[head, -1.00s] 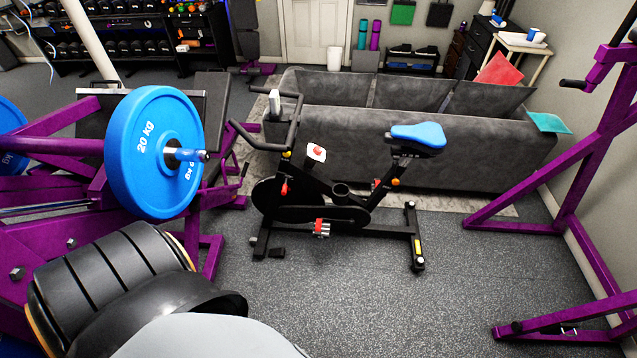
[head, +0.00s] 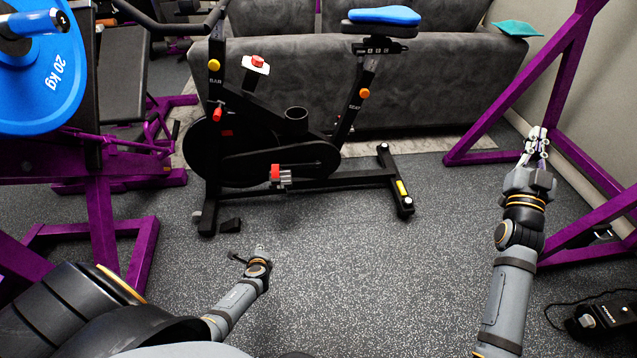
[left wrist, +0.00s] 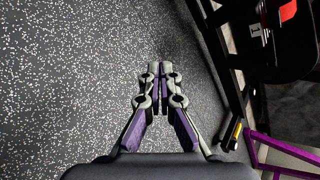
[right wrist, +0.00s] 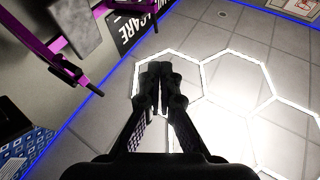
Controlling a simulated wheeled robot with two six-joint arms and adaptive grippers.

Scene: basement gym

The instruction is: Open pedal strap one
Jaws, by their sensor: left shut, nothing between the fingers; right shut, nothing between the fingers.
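The black exercise bike (head: 265,150) stands on the speckled floor ahead of me. Its near pedal (head: 285,178) is grey with a red part (head: 275,171) on it, probably the strap. My left gripper (head: 260,250) is shut and empty, low over the floor in front of the bike. My right gripper (head: 537,138) is raised at the right, shut and empty.
A purple rack (head: 555,70) stands at the right and a purple weight machine (head: 100,220) with a blue plate (head: 40,75) at the left. A grey sofa (head: 440,90) is behind the bike. A black device (head: 600,318) lies lower right. Floor before the bike is free.

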